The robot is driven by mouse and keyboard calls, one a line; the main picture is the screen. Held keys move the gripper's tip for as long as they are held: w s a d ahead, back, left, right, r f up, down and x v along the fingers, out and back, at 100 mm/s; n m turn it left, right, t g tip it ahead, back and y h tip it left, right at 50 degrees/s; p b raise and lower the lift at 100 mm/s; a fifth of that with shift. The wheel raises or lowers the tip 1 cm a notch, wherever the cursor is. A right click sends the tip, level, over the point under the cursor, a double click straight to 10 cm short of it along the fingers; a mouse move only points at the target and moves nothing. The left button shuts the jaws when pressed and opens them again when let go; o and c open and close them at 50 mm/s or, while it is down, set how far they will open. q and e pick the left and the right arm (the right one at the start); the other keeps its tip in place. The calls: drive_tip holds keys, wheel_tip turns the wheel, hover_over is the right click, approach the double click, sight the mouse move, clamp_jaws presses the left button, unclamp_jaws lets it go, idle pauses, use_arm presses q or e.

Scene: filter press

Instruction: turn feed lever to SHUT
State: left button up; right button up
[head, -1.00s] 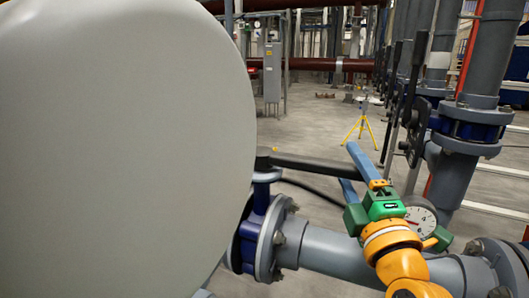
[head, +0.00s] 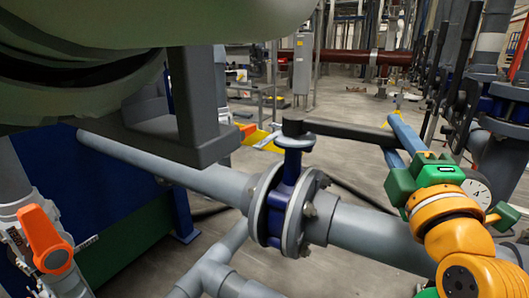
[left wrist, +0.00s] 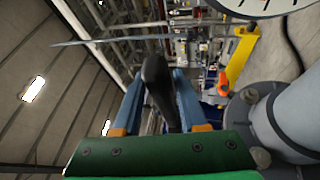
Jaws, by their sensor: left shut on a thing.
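The feed lever (head: 345,130) is a dark flat bar on top of a blue flanged valve (head: 289,190) in a grey pipe. It reaches right from the valve stem, roughly along the pipe. My left gripper (head: 393,138), with blue fingers and a green body, is shut on the lever's free end. In the left wrist view, the dark lever (left wrist: 158,88) stands between the blue fingers (left wrist: 160,75). No SHUT marking is readable. My right gripper is not seen.
A round gauge (head: 477,194) sits just behind my left gripper. An orange-handled valve (head: 45,238) is at lower left. A dark bracket (head: 195,110) and a large pale rounded body (head: 200,22) hang at upper left. Open floor lies behind the pipe.

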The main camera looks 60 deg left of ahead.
use_arm(q)
drive_tip(key=shift+s+d+f, duration=0.2)
drive_tip(key=shift+s+f, duration=0.1)
drive_tip(key=shift+s, duration=0.15)
drive_tip(key=s+b, duration=0.1)
drive_tip(key=s, duration=0.1)
drive_tip(key=s+d+b, duration=0.1)
drive_tip(key=s, duration=0.2)
drive_tip(key=s+b, duration=0.1)
drive_tip(key=s, duration=0.1)
drive_tip(key=shift+s+d+r, duration=0.15)
drive_tip(key=shift+s+d, duration=0.2)
drive_tip(key=shift+s, duration=0.05)
clamp_jaws()
drive_tip(key=s+a+b, duration=0.7)
drive_tip(key=s+a, duration=0.2)
drive_tip(key=s, duration=0.5)
drive_tip(key=shift+s, duration=0.15)
drive_tip(key=shift+r, duration=0.15)
drive_tip(key=o, duration=1.1)
unclamp_jaws()
